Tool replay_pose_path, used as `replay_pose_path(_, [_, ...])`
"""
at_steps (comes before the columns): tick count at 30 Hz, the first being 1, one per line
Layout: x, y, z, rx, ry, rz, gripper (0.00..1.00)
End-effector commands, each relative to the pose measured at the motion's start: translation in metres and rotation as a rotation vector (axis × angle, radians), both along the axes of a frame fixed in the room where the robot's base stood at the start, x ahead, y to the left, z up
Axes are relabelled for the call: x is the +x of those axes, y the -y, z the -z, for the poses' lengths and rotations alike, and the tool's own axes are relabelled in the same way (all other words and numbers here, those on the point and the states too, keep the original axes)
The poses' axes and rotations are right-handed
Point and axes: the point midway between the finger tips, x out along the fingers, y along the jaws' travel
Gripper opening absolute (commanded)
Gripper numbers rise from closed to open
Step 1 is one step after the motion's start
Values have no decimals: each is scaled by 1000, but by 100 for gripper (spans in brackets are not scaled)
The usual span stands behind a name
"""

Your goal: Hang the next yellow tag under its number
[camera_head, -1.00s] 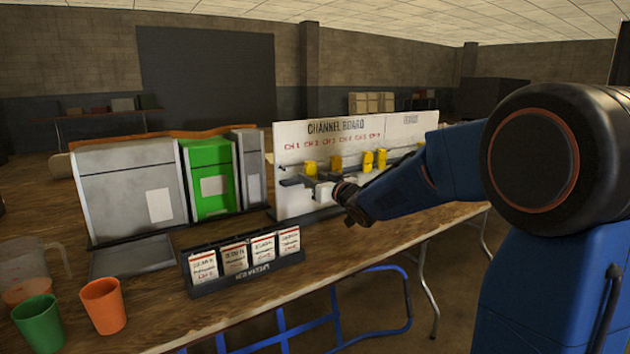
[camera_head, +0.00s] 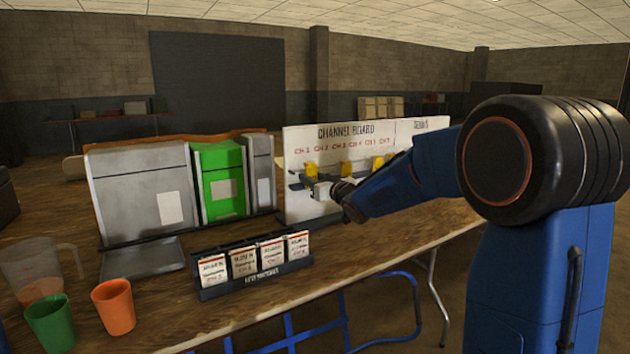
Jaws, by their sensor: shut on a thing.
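The white channel board (camera_head: 300,145) stands at the back of the table, with a row of red channel numbers. Several yellow tags hang along it below the numbers, one (camera_head: 346,167) near the middle and others further right. My gripper (camera_head: 318,187) is in front of the board's left part, shut on a yellow tag (camera_head: 311,170). This tag is below the leftmost numbers. The fingers and wrist hide part of the rail, and I cannot tell whether the held tag touches a hook.
A dark rack (camera_head: 258,283) of white cards stands near the table's front edge. Grey cabinets (camera_head: 142,195) and a green one (camera_head: 222,182) stand left of the board. An orange cup (camera_head: 114,306), a green cup (camera_head: 50,322) and a clear jug (camera_head: 35,262) are at the left.

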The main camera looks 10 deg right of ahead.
Motion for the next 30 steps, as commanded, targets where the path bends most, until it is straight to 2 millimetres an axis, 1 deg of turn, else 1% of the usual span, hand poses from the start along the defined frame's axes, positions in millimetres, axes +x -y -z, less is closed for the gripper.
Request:
replay_pose_path(7, [12,-4,0,-1,1,-1,14])
replay_pose_path(15, [12,-4,11,0,0,0,14])
replay_pose_path(27, [11,-4,13,0,1,0,14])
replay_pose_path(28, [11,-4,13,0,1,0,41])
replay_pose_path(30, [11,-4,13,-1,1,0,55])
